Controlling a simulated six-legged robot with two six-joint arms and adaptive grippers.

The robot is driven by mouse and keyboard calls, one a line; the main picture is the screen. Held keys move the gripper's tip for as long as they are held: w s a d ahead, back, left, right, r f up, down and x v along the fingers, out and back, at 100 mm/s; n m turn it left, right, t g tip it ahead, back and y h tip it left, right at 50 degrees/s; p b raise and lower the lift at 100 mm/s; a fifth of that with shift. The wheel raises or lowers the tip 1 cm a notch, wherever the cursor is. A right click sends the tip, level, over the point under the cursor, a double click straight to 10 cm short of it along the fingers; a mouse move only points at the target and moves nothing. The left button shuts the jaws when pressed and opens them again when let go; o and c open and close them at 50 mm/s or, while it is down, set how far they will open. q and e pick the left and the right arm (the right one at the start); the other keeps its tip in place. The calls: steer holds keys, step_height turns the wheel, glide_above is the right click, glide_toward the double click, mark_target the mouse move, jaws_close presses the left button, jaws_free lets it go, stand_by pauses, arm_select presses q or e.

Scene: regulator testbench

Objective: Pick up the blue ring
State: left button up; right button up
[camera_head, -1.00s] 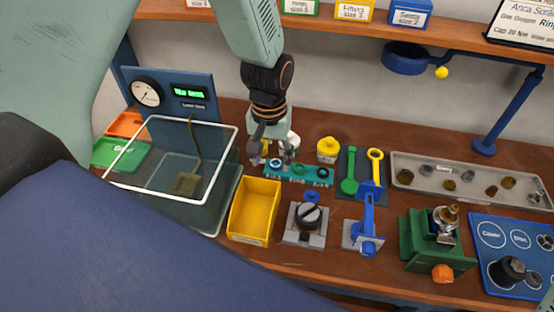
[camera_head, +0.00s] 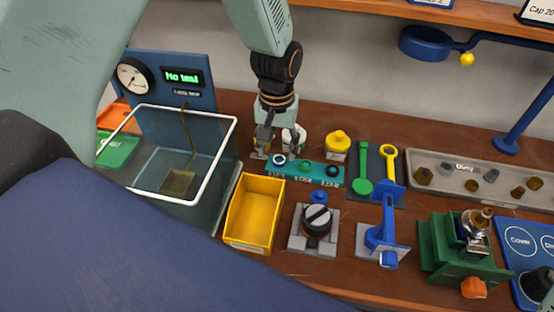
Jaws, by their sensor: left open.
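A teal rack (camera_head: 317,178) with small labels lies on the wooden bench and holds three small rings. The blue ring (camera_head: 280,160) is at its left end, with a green ring (camera_head: 305,167) in the middle and a dark ring (camera_head: 331,171) at the right. My left gripper (camera_head: 277,149) points down just above the left end of the rack. Its fingers are apart, close over the blue ring, and nothing shows held between them. I cannot tell whether the fingertips touch the ring. My right gripper does not show clearly.
A glass tank (camera_head: 212,178) and a yellow bin (camera_head: 255,213) stand left of the rack. A vise-like fixture (camera_head: 316,228) is in front. Green and blue tools (camera_head: 363,170) lie to the right, beside a grey tray (camera_head: 480,180). A yellow knob (camera_head: 339,144) stands behind the rack.

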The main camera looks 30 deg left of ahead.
mark_target(278, 166)
arm_select(q)
steer(key=f, duration=0.2)
steer(key=w+f, duration=0.1)
steer(key=shift+d+f, duration=0.2)
steer(key=shift+f, duration=0.15)
steer(key=shift+s+r, duration=0.2)
steer(key=shift+s, duration=0.3)
steer(key=shift+w+a, duration=0.1)
steer(key=shift+a, duration=0.1)
steer(key=shift+c, duration=1.3)
steer(key=shift+w+d+f, duration=0.15)
steer(key=shift+w+f, duration=0.05)
steer(key=shift+w, duration=0.1)
steer(key=c, duration=0.3)
steer(key=shift+s+r, duration=0.1)
steer(key=c, duration=0.3)
steer(key=shift+s, duration=0.25)
steer(key=shift+r, duration=0.15)
